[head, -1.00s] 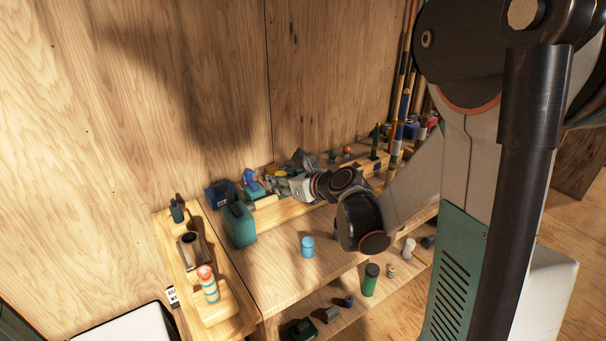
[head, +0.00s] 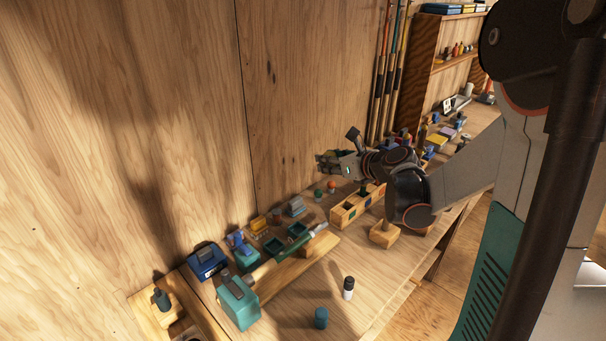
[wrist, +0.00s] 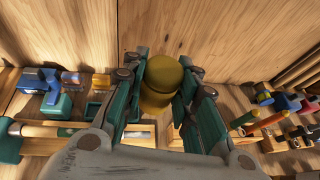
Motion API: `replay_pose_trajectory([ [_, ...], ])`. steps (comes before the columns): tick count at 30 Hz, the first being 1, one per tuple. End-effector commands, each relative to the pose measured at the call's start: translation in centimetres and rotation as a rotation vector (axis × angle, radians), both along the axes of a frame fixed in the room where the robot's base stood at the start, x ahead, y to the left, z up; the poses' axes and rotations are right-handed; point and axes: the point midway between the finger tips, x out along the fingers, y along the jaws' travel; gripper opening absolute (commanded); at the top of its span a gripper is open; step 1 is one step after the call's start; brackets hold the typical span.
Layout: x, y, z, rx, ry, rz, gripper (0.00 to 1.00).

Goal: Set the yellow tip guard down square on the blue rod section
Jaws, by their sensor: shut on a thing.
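The yellow tip guard (wrist: 162,84) is a dull yellow, stepped round piece between my gripper's teal-padded fingers in the wrist view. My gripper (head: 328,164) is shut on it, raised in front of the plywood wall above the back of the bench. In the head view the guard is too small to make out clearly. I cannot tell whether this is the blue rod section.
A wooden rack with coloured marks (head: 345,214) and a wooden block (head: 384,236) stand below my gripper. A green-and-tan rod (head: 290,246) lies to the left. Bare bench lies around the bottle.

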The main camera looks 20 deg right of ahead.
Motion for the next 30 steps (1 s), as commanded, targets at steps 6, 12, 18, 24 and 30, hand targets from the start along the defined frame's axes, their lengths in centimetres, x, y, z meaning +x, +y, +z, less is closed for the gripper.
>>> replay_pose_trajectory([
  [6,-0.5,-7.1,5.9,0.001,-0.001,-0.023,0.15],
  [12,-1.7,-12.7,10.5,0.001,-0.005,-0.037,0.15],
  [18,-3.3,-17.5,14.5,0.001,-0.010,-0.046,0.15],
  [24,-4.6,-20.3,16.9,0.001,-0.014,-0.050,0.15],
  [30,-5.0,-21.0,17.4,0.000,-0.015,-0.050,0.15],
])
